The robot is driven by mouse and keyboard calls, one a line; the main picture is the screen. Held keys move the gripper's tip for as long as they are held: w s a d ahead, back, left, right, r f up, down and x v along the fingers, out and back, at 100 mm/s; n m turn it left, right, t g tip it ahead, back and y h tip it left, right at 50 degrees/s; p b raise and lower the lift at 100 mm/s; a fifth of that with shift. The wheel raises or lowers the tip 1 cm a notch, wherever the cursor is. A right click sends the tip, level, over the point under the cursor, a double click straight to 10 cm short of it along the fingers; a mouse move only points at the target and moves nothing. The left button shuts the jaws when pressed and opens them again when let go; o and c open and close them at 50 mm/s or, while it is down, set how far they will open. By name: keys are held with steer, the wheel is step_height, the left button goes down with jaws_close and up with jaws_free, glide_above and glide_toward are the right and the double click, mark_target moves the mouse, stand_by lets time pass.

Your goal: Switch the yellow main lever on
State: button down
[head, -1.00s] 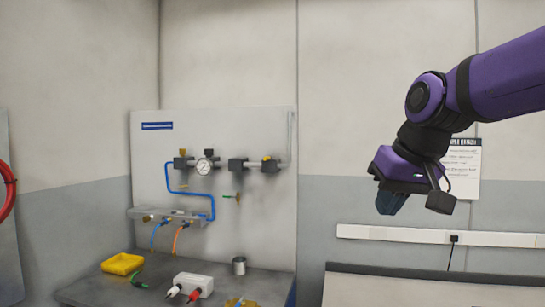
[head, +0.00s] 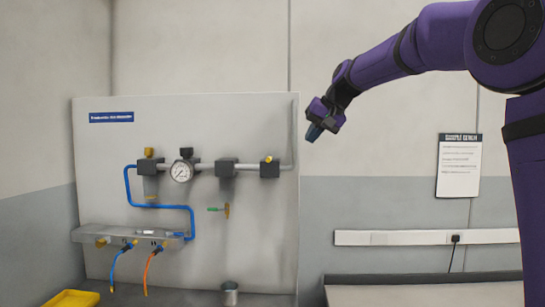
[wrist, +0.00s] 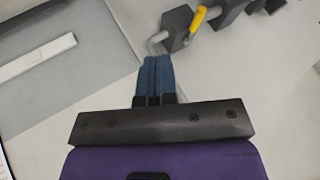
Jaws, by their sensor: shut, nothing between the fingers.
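The yellow main lever (head: 268,159) sits on the rightmost dark block (head: 270,170) of the pipe line on the wall panel. In the head view it is small, and its exact angle is hard to tell. In the wrist view the yellow lever (wrist: 198,19) sticks out from the dark block (wrist: 176,27), ahead and slightly right of my fingertips. My gripper (head: 314,132) is up and to the right of the lever, apart from it, pointing down. The wrist view shows its blue fingers (wrist: 158,66) pressed together and empty.
A pressure gauge (head: 181,172) and more dark blocks line the pipe left of the lever. A small green-handled valve (head: 215,209) is below. Blue and orange hoses (head: 151,267) hang from a ledge. A metal cup (head: 230,293) and a yellow tray (head: 70,299) stand lower down.

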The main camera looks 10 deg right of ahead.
mark_target(269, 158)
steer(key=shift+w+r, duration=0.15)
steer(key=shift+w, duration=0.8)
steer(key=w+a+f, duration=0.6)
steer(key=a+f, duration=0.1)
steer(key=shift+w, duration=0.3)
steer(key=shift+a, duration=0.15)
